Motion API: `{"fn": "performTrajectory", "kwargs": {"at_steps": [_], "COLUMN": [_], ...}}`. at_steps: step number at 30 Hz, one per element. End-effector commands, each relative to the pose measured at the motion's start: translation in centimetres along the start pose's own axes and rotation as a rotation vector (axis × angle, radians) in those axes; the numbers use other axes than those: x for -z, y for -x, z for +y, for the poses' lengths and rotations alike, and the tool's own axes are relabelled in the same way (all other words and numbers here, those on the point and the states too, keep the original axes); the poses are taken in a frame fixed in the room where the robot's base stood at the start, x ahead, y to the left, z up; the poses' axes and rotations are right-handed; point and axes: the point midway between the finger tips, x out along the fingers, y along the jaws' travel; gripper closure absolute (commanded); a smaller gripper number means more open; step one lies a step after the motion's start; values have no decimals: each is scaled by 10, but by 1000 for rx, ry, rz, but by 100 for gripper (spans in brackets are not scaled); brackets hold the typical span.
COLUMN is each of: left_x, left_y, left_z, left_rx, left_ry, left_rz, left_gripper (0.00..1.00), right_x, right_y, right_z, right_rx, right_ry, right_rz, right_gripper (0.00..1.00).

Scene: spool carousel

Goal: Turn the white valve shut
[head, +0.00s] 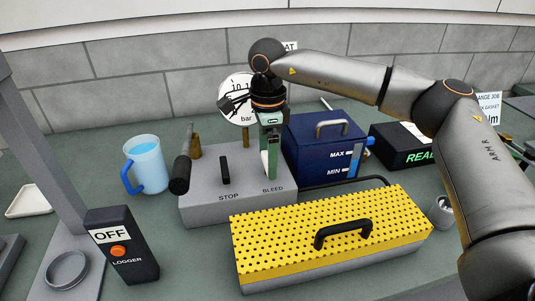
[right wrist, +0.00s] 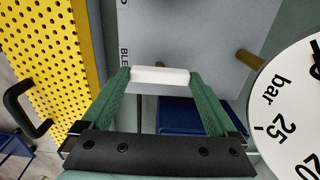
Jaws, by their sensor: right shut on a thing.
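The white valve handle (right wrist: 160,75) lies between the green fingertips of my right gripper (right wrist: 160,82) in the right wrist view, with a fingertip at each end. In the head view the right gripper (head: 269,148) points down over the right part of the grey block, behind the BLEED label. A white part of the valve (head: 264,163) shows beside its fingers, and the rest is hidden by them. The right gripper is shut on the handle. My left gripper is not in view.
The grey block (head: 208,206) also carries a black STOP lever (head: 224,170). A pressure gauge (head: 236,92) stands behind. A blue box (head: 320,138) is close on the right, a yellow perforated cover (head: 300,225) in front. A blue jug (head: 147,165) stands left.

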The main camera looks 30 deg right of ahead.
Motion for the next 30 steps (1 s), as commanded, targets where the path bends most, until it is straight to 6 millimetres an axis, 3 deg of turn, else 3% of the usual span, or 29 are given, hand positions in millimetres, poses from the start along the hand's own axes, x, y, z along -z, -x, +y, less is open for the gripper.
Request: {"fn": "performTrajectory", "kwargs": {"at_steps": [14, 30], "left_x": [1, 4], "left_y": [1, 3], "left_z": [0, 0], "left_rx": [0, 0], "left_ry": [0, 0], "left_rz": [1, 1], "left_gripper": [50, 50], "right_x": [0, -1], "right_y": [1, 1], "right_z": [0, 0], "right_rx": [-1, -2], "right_ry": [-83, -544], "right_rz": [0, -1], "right_gripper": [62, 62]}}
